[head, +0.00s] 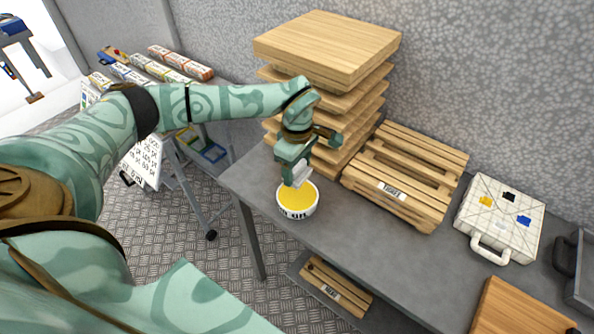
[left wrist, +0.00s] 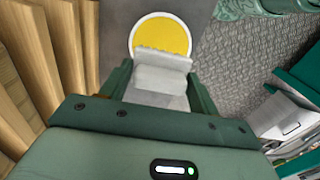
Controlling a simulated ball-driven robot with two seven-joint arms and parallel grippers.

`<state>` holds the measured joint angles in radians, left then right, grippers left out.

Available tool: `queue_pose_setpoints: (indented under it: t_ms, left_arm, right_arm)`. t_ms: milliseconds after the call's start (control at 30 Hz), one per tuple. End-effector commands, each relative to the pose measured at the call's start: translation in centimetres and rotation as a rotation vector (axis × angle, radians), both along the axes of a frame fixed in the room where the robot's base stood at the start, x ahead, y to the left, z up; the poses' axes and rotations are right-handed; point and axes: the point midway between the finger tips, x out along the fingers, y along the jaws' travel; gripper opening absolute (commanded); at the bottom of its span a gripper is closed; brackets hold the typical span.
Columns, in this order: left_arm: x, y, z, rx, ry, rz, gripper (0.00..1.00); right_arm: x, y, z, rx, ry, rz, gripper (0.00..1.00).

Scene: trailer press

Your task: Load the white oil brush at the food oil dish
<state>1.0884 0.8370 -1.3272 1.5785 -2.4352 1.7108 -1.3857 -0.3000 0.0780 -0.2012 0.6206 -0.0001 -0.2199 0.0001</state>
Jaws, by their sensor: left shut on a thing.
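The food oil dish (head: 297,200) is a white round bowl of yellow oil near the left end of the grey table. My left gripper (head: 296,180) is right above it, pointing down, shut on the white oil brush (head: 300,174). In the left wrist view the brush (left wrist: 162,72) shows between the fingers, its bristle end overlapping the near part of the yellow oil in the dish (left wrist: 160,33). I cannot tell whether the bristles touch the oil. My right gripper is not in view.
A stack of wooden boards (head: 327,42) rises close behind the gripper. A slatted wooden crate (head: 405,172) stands right of it, then a white case (head: 498,220) with a handle. The grey table (head: 335,240) is bare in front of the crate.

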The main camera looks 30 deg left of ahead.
Motion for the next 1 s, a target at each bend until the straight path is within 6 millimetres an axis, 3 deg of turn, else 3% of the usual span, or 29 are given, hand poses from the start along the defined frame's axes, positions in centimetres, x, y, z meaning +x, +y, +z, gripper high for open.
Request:
queue_pose_setpoints:
  t_ms: [267, 700, 1000]
  left_arm:
    - [0.0, 0.0, -1.3, 0.0, 0.0, -0.065, 0.43]
    - [0.0, 0.0, -5.9, 0.001, 0.002, -0.062, 0.43]
    - [0.0, 0.0, -5.9, 0.001, -0.001, -0.062, 0.43]
  right_arm:
    - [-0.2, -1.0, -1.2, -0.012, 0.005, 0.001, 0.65]
    - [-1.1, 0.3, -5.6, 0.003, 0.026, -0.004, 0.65]
    - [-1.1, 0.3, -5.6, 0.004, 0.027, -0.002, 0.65]
